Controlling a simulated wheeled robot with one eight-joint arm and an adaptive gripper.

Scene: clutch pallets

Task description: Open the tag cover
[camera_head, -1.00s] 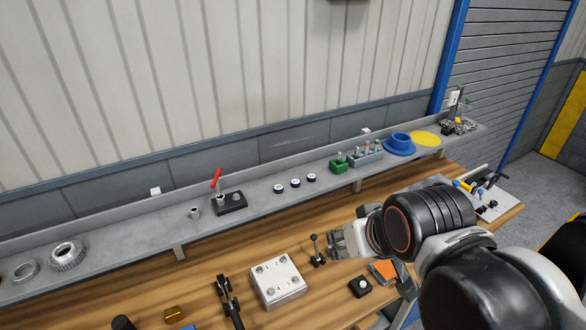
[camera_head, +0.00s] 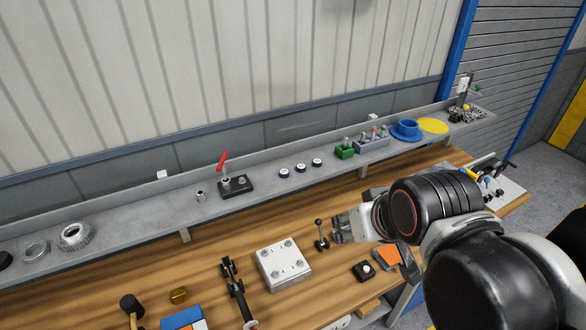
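My gripper (camera_head: 342,229) is over the wooden bench at the right of centre, its fingers toward the left. It is close to a small upright lever with a dark ball knob (camera_head: 320,234); I cannot tell whether they touch. The finger gap is too small to read. No part is clearly recognisable as the tag cover. An orange-faced piece with a grey flap (camera_head: 387,257) lies below my wrist, partly hidden by my arm. A white square block with round bolts (camera_head: 283,265) lies left of the lever.
A black block with a white button (camera_head: 365,271) lies in front of the lever. A grey shelf (camera_head: 125,221) runs behind, holding a red-handled clamp (camera_head: 235,184) and several small parts.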

